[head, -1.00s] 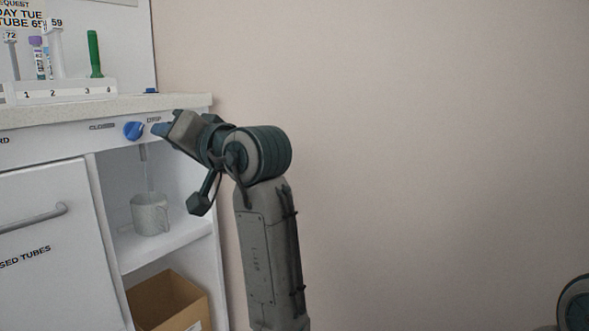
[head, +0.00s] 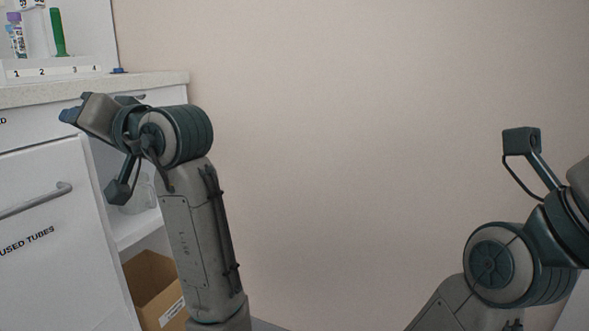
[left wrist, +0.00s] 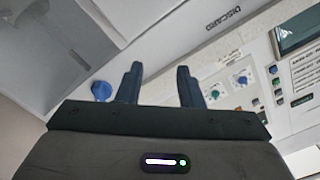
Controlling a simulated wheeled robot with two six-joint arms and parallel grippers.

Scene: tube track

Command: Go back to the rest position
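My left gripper (head: 72,110) is in front of the white cabinet, just below its counter edge, in the head view. In the left wrist view its two dark fingers (left wrist: 157,88) stand apart with nothing between them. My right arm (head: 500,262) is at the lower right of the head view, with its wrist bent up. The fingers of the right gripper are outside the frame.
The counter (head: 150,82) carries a numbered rack (head: 55,74) with a green tube (head: 58,32) and a purple-capped tube (head: 16,35). Below are a drawer handle (head: 38,203) and an open cardboard box (head: 150,285). The pale wall (head: 350,120) fills the middle, with free room before it.

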